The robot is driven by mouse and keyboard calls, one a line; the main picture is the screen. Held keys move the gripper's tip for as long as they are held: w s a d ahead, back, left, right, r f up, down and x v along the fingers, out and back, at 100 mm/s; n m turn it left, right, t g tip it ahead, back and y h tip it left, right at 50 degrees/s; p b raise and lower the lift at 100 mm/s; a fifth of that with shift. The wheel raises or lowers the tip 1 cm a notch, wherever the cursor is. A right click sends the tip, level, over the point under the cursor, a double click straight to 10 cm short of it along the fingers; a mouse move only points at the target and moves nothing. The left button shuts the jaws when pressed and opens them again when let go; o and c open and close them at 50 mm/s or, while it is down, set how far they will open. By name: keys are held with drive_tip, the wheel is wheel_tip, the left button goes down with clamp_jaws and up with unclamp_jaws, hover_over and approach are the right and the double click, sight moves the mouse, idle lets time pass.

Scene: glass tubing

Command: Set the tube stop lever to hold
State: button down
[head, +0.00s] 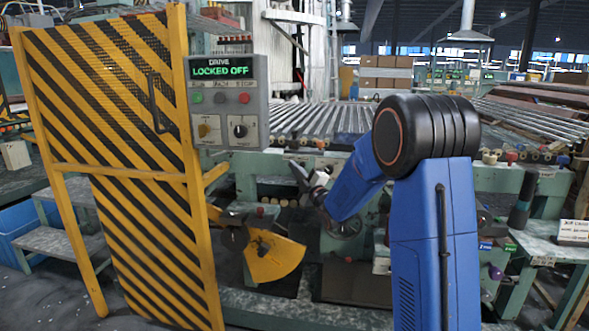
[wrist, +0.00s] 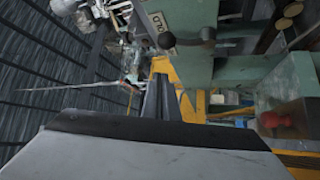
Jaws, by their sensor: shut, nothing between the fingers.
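In the wrist view a small pale label (wrist: 160,29), its visible letters reading "OLD", sits on green machine framing. A dark lever with a rounded knob (wrist: 208,35) lies just right of the label. My gripper (wrist: 160,86) has its fingers together and empty; in the picture they are below the label and lever, apart from them. In the head view my gripper (head: 297,170) is in front of the green conveyor frame, left of my blue arm. I cannot make out the stop lever in the head view; my arm hides part of the frame.
A yellow-black striped gate (head: 115,150) stands at left. Beside it a control box (head: 228,100) reads "DRIVE LOCKED OFF". A yellow guard plate (head: 275,257) is below my gripper. Rollers (head: 320,118) run behind. A red knob (wrist: 283,119) shows at right in the wrist view.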

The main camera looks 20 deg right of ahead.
drive_tip(key=v, duration=0.8)
drive_tip(key=shift+a+f, duration=0.2)
drive_tip(key=shift+a, duration=0.05)
drive_tip(key=s+a+f+m+g+h, duration=0.1)
drive_tip(key=s+f+m+g, duration=0.2)
drive_tip(key=s, duration=1.3)
drive_tip(key=s+a+f+m+g+h, duration=0.1)
drive_tip(key=s+m+g, duration=0.6)
drive_tip(key=s, duration=1)
drive_tip(key=s+a+f+m+g+h, duration=0.1)
drive_tip(key=s+f+m+g+h, duration=0.2)
drive_tip(key=s, duration=1.4)
drive_tip(key=f+m+g, duration=0.2)
drive_tip(key=m+g, duration=0.1)
drive_tip(key=m, duration=0.1)
